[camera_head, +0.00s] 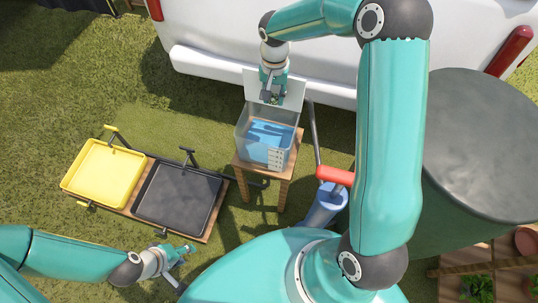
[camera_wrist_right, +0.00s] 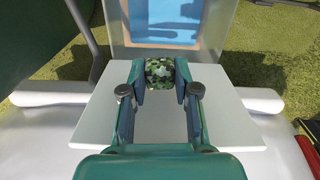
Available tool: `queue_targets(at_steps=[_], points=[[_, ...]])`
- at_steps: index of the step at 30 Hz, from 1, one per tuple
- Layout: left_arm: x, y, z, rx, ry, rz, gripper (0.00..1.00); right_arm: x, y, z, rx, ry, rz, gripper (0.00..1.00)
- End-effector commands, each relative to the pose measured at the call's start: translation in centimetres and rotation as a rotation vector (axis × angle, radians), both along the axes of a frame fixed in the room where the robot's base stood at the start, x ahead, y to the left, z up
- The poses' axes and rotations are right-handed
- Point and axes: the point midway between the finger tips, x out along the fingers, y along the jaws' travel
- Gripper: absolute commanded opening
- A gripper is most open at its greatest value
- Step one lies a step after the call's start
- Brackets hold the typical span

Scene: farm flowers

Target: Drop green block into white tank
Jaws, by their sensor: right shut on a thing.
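My right gripper (camera_head: 268,94) hangs in front of the white panel at the back of the tank in the head view. In the right wrist view, my right gripper (camera_wrist_right: 160,82) is shut on a green, camouflage-patterned block (camera_wrist_right: 160,72). The tank (camera_head: 283,133) is a pale, see-through, open-topped box with blue water, standing on a small wooden table. The tank (camera_wrist_right: 118,25) also shows beyond the block in the wrist view. The block appears at the tank's panel-side edge; its height is unclear. My left gripper (camera_head: 182,260) is low at left; its opening is unclear.
A white panel (camera_head: 292,88) adjoins the tank's back side, with a white vehicle (camera_head: 220,35) behind. Yellow (camera_head: 103,174) and black (camera_head: 178,195) trays stand to the left. A blue cylinder (camera_head: 322,207) and large dark drum (camera_head: 482,140) are to the right.

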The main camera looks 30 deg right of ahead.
Motion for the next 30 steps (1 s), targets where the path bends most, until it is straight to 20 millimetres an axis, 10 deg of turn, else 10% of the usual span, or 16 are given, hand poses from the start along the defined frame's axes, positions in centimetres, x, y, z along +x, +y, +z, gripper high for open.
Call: queue_targets(at_steps=[17, 18, 22, 30], points=[[0.0, 0.0, -1.7, 0.0, -0.001, 0.0, 0.4, 0.1, 0.2, -2.6, 0.0, 0.0, 0.006, 0.06], [0.0, 0.0, -1.7, 0.0, -0.001, 0.0, 0.4, 0.1, 0.2, -2.6, 0.0, 0.0, 0.006, 0.37], [0.0, 0.0, -1.7, 0.0, -0.001, 0.0, 0.4, 0.1, 0.2, -2.6, 0.0, 0.0, 0.007, 0.58], [0.0, 0.0, -1.7, 0.0, -0.001, 0.0, 0.4, 0.1, 0.2, -2.6, 0.0, 0.0, 0.007, 0.59]])
